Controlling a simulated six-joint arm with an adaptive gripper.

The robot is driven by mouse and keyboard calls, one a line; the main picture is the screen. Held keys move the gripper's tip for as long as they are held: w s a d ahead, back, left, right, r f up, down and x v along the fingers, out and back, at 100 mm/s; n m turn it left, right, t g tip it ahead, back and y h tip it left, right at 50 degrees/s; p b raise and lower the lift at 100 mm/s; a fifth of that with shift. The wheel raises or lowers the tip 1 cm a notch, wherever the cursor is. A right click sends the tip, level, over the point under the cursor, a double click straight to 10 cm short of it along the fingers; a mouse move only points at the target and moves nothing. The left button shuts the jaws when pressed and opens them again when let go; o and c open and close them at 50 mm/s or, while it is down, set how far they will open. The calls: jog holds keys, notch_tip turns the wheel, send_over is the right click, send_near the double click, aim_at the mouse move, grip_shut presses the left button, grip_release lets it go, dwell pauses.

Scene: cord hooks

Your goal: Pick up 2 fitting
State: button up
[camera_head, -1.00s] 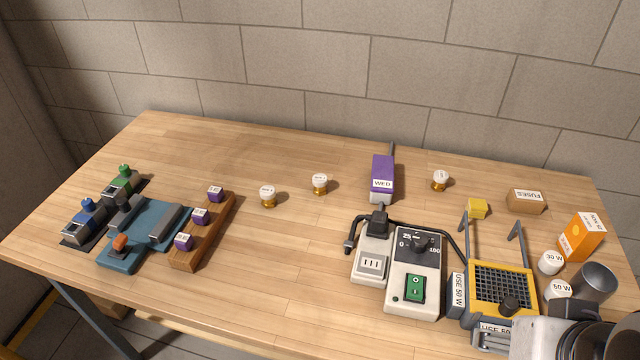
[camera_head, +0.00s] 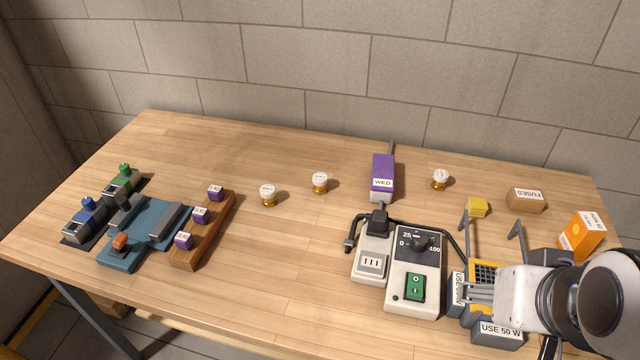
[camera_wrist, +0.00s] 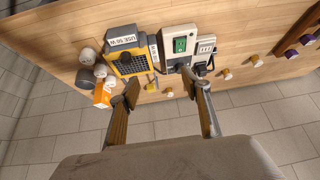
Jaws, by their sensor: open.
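Three small fittings with white labelled tops and brass-coloured bases stand upright on the table. The left fitting (camera_head: 268,195) and the middle fitting (camera_head: 320,183) are left of the purple tool; the right fitting (camera_head: 440,180) is right of it. Their labels are too small to read surely. My gripper (camera_head: 480,292) is at the lower right, above the yellow-framed stand and far from the fittings. In the wrist view my gripper (camera_wrist: 160,86) has its two fingers spread apart with nothing between them. The fittings also show there, beyond the fingers (camera_wrist: 227,74).
The purple WED tool (camera_head: 382,175) lies between the middle and right fittings. The control box (camera_head: 415,275), a cable and the yellow stand (camera_head: 484,272) with upright arms fill the right front. A fuses box (camera_head: 526,201) is at right. A wooden rack (camera_head: 205,232) is left.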

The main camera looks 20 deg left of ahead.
jog(key=w+a+f+n+t+y, duration=0.1)
jog(key=w+a, duration=0.4)
jog(key=w, duration=0.3)
jog(key=w+a+f+t+y, duration=0.1)
jog(key=w+a+f, duration=0.1)
jog(key=w+a, duration=0.45)
jog(key=w+a+f+n+t, duration=0.1)
jog(key=w+a, duration=0.3)
jog(key=w, duration=0.6)
jog(key=n+t+y, duration=0.2)
jog(key=t, duration=0.1)
send_near(320, 178)
jog(key=x, duration=0.2)
jog(key=shift+w+a+f, duration=0.15)
jog(key=shift+f, duration=0.1)
jog(key=shift+w, duration=0.15)
jog(key=shift+x, duration=1.2)
jog(key=shift+x, duration=2.55)
jog(key=shift+r, duration=0.1)
jog(key=shift+c, duration=0.4)
